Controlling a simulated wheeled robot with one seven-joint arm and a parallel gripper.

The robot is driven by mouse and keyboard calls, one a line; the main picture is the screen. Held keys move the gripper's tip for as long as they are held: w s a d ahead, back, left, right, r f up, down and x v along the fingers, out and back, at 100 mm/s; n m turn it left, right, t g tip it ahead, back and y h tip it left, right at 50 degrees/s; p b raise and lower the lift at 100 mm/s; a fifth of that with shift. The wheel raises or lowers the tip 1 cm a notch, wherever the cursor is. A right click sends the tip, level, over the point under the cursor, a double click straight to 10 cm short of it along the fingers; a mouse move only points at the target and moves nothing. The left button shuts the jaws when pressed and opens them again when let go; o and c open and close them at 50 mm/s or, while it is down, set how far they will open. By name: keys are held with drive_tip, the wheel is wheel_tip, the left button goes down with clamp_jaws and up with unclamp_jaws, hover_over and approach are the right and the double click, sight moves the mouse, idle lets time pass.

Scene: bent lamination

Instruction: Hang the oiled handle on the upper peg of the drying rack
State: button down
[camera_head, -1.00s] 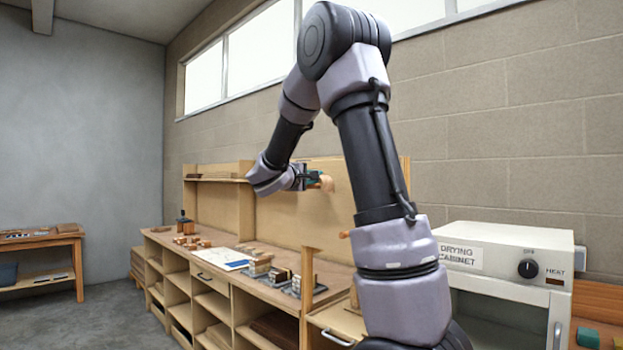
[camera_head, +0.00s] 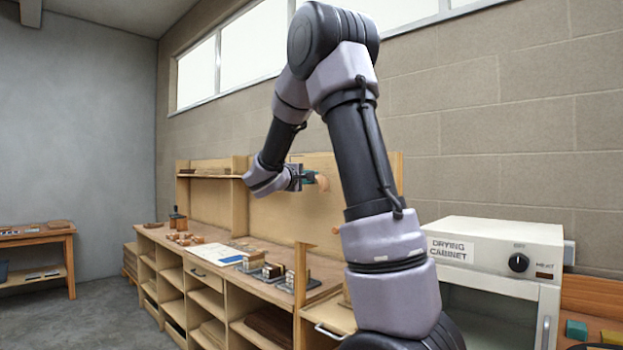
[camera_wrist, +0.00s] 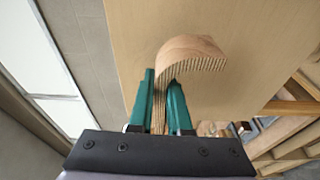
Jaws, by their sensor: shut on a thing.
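The handle is a curved strip of laminated wood with ridged edges, hooked over at its top (camera_wrist: 190,48). My gripper (camera_wrist: 165,95), with teal fingers, is shut on its straight part. In the head view my gripper (camera_head: 311,179) holds the handle (camera_head: 322,183) up in front of a light wood panel (camera_head: 280,218). A small reddish-brown peg end (camera_head: 336,230) shows lower right of the handle, partly hidden by my arm. I cannot make out an upper peg in either view. The handle looks apart from the panel, though the gap is hard to judge.
A long workbench (camera_head: 215,255) with wood blocks and a paper sheet runs below the panel. A white drying cabinet (camera_head: 495,250) stands at the right. A side table (camera_head: 38,235) is at the far left. Open floor lies at the left.

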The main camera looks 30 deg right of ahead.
idle(0.3)
drive_tip(key=shift+c, duration=0.7)
unclamp_jaws()
drive_tip(key=v, duration=0.7)
idle(1.1)
drive_tip(key=shift+a, duration=0.1)
drive_tip(key=w+v, duration=0.1)
drive_tip(key=v, duration=1.1)
drive_tip(key=shift+a, duration=0.65)
drive_tip(key=shift+s, duration=0.1)
